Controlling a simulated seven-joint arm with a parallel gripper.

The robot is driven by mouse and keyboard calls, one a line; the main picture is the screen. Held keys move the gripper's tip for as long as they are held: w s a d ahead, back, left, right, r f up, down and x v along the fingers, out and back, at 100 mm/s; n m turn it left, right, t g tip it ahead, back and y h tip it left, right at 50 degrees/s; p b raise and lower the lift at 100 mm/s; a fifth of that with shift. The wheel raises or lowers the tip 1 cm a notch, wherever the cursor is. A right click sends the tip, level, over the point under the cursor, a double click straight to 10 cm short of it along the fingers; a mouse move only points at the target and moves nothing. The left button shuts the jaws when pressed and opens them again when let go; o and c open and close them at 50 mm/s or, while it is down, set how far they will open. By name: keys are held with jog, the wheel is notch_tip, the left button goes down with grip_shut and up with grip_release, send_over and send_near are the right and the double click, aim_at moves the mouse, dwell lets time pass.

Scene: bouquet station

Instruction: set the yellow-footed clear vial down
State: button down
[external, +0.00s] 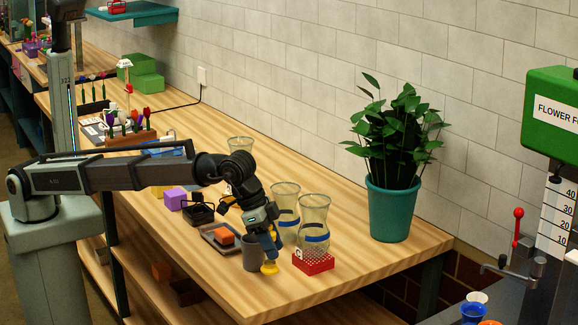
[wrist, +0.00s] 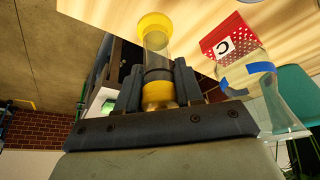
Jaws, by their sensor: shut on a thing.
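My gripper (external: 268,242) points down over the near end of the wooden table (external: 345,268). It is shut on the yellow-footed clear vial. Whether the foot touches the table, I cannot tell. The fingers hide part of the vial.
A red white-dotted block (external: 314,263) and two blue-banded glass vases (external: 314,215) (external: 285,195) stand close on the right. An orange block (external: 223,238) lies on a dark tray. Bare wood lies toward the front edge.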

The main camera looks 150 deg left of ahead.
aim_at(275, 266)
jog(key=shift+f, duration=2.35)
jog(key=shift+f, duration=0.1)
jog(key=c, duration=0.7)
grip_release()
jog(key=shift+f, duration=0.1)
jog(key=v, duration=1.2)
